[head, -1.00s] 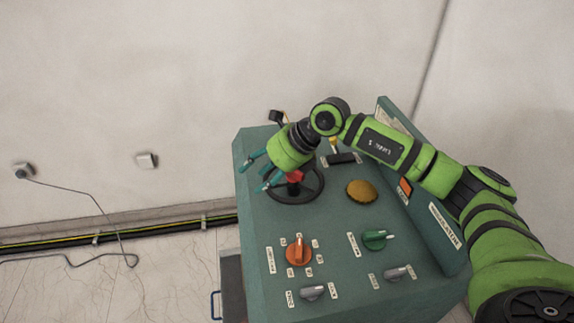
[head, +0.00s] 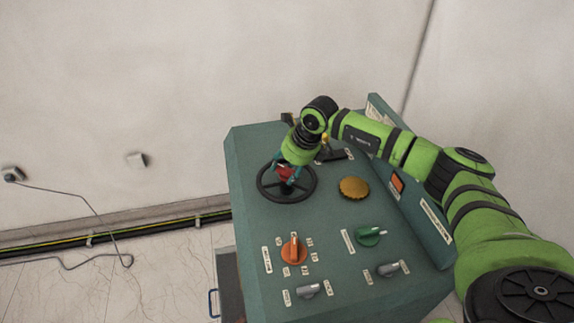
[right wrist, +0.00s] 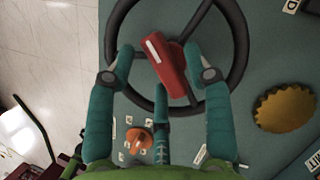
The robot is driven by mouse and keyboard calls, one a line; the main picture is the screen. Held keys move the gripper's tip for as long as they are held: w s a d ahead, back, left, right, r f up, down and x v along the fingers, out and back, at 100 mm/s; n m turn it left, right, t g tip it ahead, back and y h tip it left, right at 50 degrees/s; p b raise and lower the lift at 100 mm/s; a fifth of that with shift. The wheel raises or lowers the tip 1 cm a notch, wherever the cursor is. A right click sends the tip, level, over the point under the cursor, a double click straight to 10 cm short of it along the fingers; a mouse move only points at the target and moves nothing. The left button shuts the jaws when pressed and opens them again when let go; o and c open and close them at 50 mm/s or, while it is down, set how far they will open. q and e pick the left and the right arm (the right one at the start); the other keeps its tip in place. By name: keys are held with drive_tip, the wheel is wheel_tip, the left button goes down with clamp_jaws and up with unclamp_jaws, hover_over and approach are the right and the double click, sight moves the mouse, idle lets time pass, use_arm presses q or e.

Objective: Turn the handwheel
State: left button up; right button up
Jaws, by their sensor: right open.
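The black handwheel (head: 262,193) lies on the top face of the teal cabinet, near its far left corner. It also shows in the right wrist view (right wrist: 243,48). A red part (right wrist: 168,68) with a white mark stands over the wheel's middle. My right gripper (head: 285,177) is over the wheel's centre, pointing down. In the right wrist view its open fingers (right wrist: 158,56) are on either side of the red part, with a gap visible. A third finger lies below it. The head view hides finger contact. My left gripper is not in view.
The teal cabinet (head: 330,235) also carries a yellow-brown knob (head: 354,188), an orange selector (head: 294,251), a green selector (head: 370,236) and grey switches (head: 308,291). A raised panel (head: 425,205) edges its right side. Open floor (head: 150,280) lies to the left.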

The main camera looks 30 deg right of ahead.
drive_tip(key=shift+c, duration=0.4)
clamp_jaws()
